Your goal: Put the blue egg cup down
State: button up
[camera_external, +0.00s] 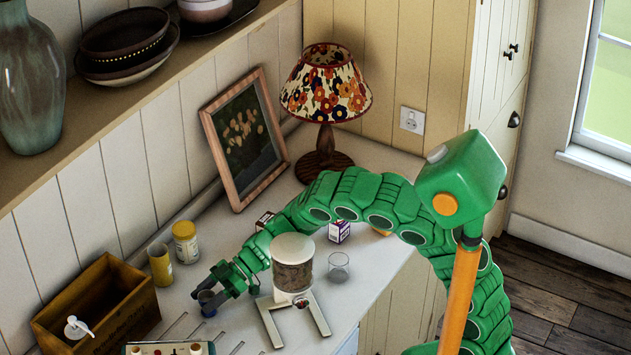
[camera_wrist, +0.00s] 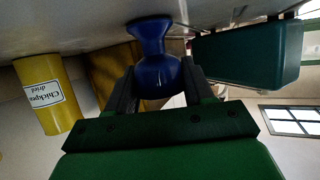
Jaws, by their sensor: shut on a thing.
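The blue egg cup (camera_wrist: 157,72) is between the two fingers of my gripper (camera_wrist: 158,88) in the wrist view, which shows the counter at the top. Its flared foot points to the counter and is at or very close to the surface; I cannot tell whether it touches. In the external view my gripper (camera_external: 212,292) is low over the counter (camera_external: 222,233), right of the wooden crate, with the small dark egg cup (camera_external: 208,303) at its fingertips. The fingers hide part of the cup there.
The wooden crate (camera_external: 140,308) stands left of my gripper.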

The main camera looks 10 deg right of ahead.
jog(key=shift+f, duration=0.1)
jog(key=o, duration=1.1)
jog(key=shift+c, duration=0.2)
jog(key=v, duration=1.2)
jog(key=shift+r, duration=0.25)
